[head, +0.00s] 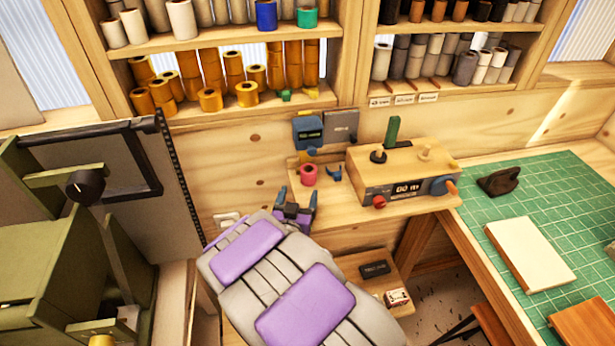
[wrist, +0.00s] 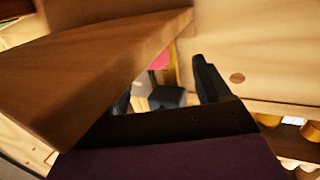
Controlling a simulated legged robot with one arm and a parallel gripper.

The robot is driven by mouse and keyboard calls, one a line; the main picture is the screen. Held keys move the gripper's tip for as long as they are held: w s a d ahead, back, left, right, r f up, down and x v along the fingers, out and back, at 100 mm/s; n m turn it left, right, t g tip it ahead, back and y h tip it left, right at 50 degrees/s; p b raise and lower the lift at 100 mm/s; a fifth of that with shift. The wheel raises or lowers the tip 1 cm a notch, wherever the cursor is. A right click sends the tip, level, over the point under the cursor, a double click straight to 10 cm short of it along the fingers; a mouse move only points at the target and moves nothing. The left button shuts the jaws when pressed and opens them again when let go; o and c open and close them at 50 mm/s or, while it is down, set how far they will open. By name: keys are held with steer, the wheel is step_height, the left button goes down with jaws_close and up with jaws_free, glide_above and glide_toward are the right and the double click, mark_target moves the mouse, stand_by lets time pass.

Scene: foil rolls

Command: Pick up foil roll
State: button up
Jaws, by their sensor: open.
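A small pink roll (head: 309,174) stands on the wooden bench ledge (head: 345,212) in the head view, just beyond my gripper (head: 298,197). My gripper is open, its two dark fingers apart and pointing towards the roll, with nothing visible between them. In the wrist view, part of a pink surface (wrist: 158,61) shows beyond my gripper (wrist: 163,82); a wooden edge (wrist: 100,60) hides part of the left finger. Gold foil-like rolls (head: 211,99) stand on the shelf above, out of the gripper's reach in the picture.
A wooden box with a display and knobs (head: 400,170) stands right of the pink roll. A small blue clip-like piece (head: 334,174) lies between them. A green cutting mat (head: 480,215) covers the right table.

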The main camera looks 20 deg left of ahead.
mark_target(307, 180)
steer(key=shift+w+a+f, duration=0.1)
steer(key=shift+w+a, duration=0.1)
steer(key=shift+w, duration=0.35)
steer(key=shift+w+a, duration=0.15)
steer(key=shift+w, duration=0.4)
steer(key=shift+w+d, duration=0.3)
steer(key=shift+d, duration=0.1)
steer(key=shift+w+d+b, duration=0.5)
steer(key=shift+w, duration=0.35)
steer(key=w, duration=0.1)
steer(key=w+a, duration=0.1)
steer(key=w, duration=0.1)
steer(key=shift+b, duration=0.35)
steer(key=shift+w+a, duration=0.2)
steer(key=shift+a, duration=0.25)
steer(key=shift+d, duration=0.55)
steer(key=c, duration=0.3)
steer(key=shift+a, duration=0.3)
steer(key=c, duration=0.7)
steer(key=shift+d, duration=0.1)
steer(key=shift+c, duration=1.3)
